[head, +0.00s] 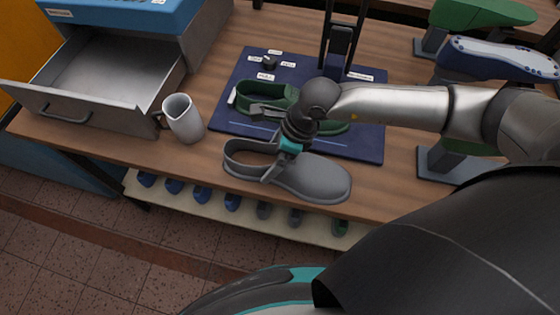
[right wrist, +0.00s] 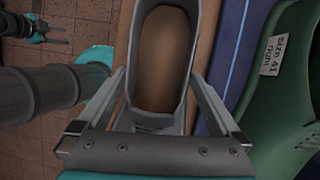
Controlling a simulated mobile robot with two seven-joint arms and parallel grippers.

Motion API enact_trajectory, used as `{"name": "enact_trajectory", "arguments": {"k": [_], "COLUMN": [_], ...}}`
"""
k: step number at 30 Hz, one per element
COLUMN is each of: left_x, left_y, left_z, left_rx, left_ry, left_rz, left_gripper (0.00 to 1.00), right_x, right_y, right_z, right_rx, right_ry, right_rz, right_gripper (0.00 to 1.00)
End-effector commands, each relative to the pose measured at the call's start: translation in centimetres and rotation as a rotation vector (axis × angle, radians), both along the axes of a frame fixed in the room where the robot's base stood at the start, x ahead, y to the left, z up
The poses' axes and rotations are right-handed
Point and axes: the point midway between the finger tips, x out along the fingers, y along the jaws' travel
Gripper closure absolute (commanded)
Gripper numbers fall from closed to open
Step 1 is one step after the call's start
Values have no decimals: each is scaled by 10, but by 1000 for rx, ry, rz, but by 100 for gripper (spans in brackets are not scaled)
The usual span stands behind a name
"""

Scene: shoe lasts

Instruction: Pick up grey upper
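The grey upper (head: 312,178) lies on its sole on the wooden bench near the front edge, toe to the right. Its opening faces up; the right wrist view shows its grey rim (right wrist: 156,122) around a brown inside. My right gripper (head: 275,170) is down at the middle of the upper. In the right wrist view its two fingers (right wrist: 158,85) stand apart, one on each side of the upper; firm contact cannot be made out. My left gripper (right wrist: 55,30) shows small at the upper left of the right wrist view, over the floor, its fingers apart and empty.
A green upper (head: 258,98) lies on a dark blue mat (head: 370,145) just behind. A grey mug (head: 183,118) and an open drawer (head: 100,75) stand left. Lasts on stands (head: 450,165) are at the right. A low shelf (head: 190,203) with several shoes runs below the bench front.

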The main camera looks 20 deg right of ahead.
Motion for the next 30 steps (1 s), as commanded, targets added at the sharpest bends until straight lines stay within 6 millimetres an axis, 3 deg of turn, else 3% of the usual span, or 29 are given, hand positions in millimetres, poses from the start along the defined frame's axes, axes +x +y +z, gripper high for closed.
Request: {"name": "enact_trajectory", "arguments": {"k": [2,17,30], "left_x": [-1,-1,-1], "left_y": [0,1,1], "left_z": [0,0,2], "left_rx": [0,1,1], "left_ry": [1,3,2], "left_rz": [0,2,3], "left_gripper": [50,50,50], "right_x": [0,0,0], "right_y": [0,0,0], "right_z": [0,0,12], "right_rx": [0,-1,1], "right_ry": [0,0,-2], "right_rz": [0,0,0], "right_gripper": [9,65,67]}}
